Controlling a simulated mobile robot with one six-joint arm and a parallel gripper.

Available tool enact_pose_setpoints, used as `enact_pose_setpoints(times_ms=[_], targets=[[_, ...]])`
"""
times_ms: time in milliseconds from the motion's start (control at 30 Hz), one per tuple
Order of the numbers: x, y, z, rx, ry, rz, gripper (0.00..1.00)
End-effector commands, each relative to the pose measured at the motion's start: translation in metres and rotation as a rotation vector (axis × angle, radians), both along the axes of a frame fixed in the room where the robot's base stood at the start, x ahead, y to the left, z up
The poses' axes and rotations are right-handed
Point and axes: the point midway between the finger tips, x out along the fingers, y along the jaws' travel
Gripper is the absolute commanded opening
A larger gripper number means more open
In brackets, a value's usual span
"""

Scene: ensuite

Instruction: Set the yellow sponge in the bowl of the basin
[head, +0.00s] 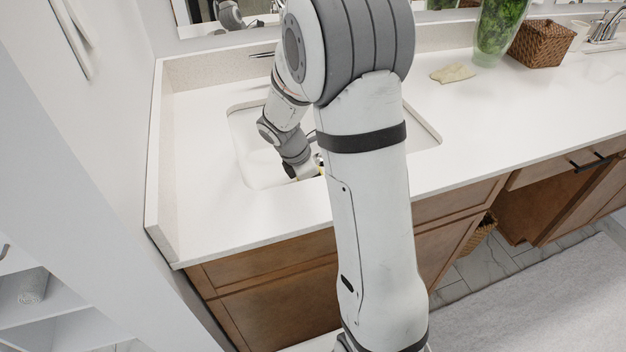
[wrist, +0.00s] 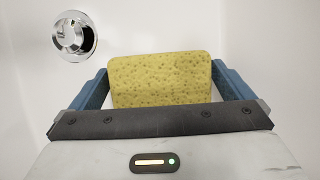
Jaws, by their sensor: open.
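The yellow sponge (wrist: 160,80) stands between the two blue fingers of my gripper (wrist: 158,84) in the wrist view, with a small gap at its right side and little or none at its left. The jaws are open. White basin surface and a round chrome drain (wrist: 74,36) lie behind the sponge. In the head view my gripper (head: 306,172) is down inside the bowl of the basin (head: 253,150). Only a sliver of yellow shows there. My arm hides much of the basin, and I cannot tell whether the sponge touches the bowl floor.
A faucet (head: 606,27) stands at the far right. A side splash wall bounds the left. Wooden cabinets (head: 270,290) are below.

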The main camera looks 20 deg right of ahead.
Motion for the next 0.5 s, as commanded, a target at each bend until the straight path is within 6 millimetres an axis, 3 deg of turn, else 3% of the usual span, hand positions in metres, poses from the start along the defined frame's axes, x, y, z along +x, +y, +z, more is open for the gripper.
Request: enact_pose_setpoints(times_ms=[167,500], targets=[[0.001,0.004,0.013,-0.001,-0.004,0.002,1.0],[0.001,0.031,0.078,0.0,-0.004,0.004,1.0]])
